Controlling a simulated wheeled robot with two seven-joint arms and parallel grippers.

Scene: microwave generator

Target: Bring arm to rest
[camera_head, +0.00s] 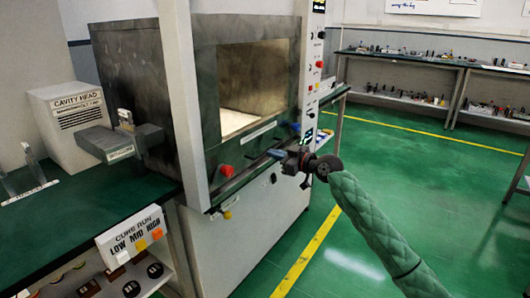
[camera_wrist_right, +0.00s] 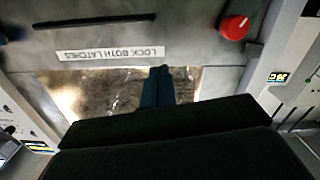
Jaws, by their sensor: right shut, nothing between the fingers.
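My right arm comes in from the lower right in the head view, in a green quilted sleeve. Its gripper (camera_head: 274,153) is at the front of the microwave generator (camera_head: 140,82), by the lower edge of the open cavity. In the right wrist view the gripper's blue fingers (camera_wrist_right: 158,85) are together with nothing between them. Behind them are a "LOCK BOTH LATCHES" label (camera_wrist_right: 108,53) and a red knob (camera_wrist_right: 234,27). I cannot tell whether the fingertips touch the machine. My left gripper is not in view.
A dark green bench (camera_head: 60,215) stands at the left with a cavity head box (camera_head: 60,125) and a "CURE RUN" button panel (camera_head: 133,236). A red knob (camera_head: 226,171) juts from the generator's front. Green floor (camera_head: 380,160) is open at the right.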

